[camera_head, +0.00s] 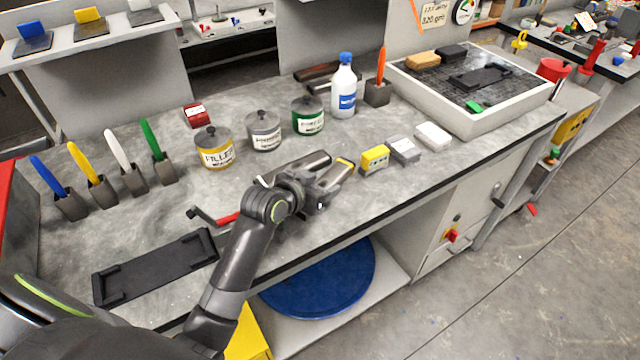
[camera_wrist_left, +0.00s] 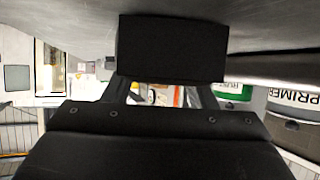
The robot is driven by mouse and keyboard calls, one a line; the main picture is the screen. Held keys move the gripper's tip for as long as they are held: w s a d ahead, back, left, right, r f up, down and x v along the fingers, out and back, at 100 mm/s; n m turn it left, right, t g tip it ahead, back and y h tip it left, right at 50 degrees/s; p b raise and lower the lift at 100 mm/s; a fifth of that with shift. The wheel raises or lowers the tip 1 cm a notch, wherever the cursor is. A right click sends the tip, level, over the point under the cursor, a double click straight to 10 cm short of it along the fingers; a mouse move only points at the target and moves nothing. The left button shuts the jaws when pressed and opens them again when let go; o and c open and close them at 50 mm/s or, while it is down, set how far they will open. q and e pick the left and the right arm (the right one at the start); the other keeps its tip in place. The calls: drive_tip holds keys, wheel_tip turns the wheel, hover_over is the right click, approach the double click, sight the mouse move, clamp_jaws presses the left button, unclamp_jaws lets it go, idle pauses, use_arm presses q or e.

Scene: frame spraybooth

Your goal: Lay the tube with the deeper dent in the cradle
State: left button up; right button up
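My left gripper (camera_head: 330,170) is low over the middle of the bench, in front of the cans. Its two fingers look spread, with nothing clearly between them. In the left wrist view, its dark parts (camera_wrist_left: 170,50) block much of the picture. A black shallow holder with raised ends (camera_head: 155,267), possibly the cradle, lies empty at the front left. A similar black holder (camera_head: 480,77) lies in the white-rimmed tray at the right. Dark tube-like pieces (camera_head: 318,73) lie at the back, partly hidden by the bottle. I cannot make out any dents. My right gripper is not seen.
Filler (camera_head: 215,152), primer (camera_head: 264,134) and green-label (camera_head: 308,117) cans stand behind my gripper. A white bottle (camera_head: 345,92) is behind them. Small yellow (camera_head: 375,158) and grey (camera_head: 404,151) blocks are right of it. A red-and-black tool (camera_head: 215,217) is at left.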

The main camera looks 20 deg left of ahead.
use_arm(q)
drive_tip(key=o, duration=0.3)
drive_tip(key=shift+r, duration=0.15)
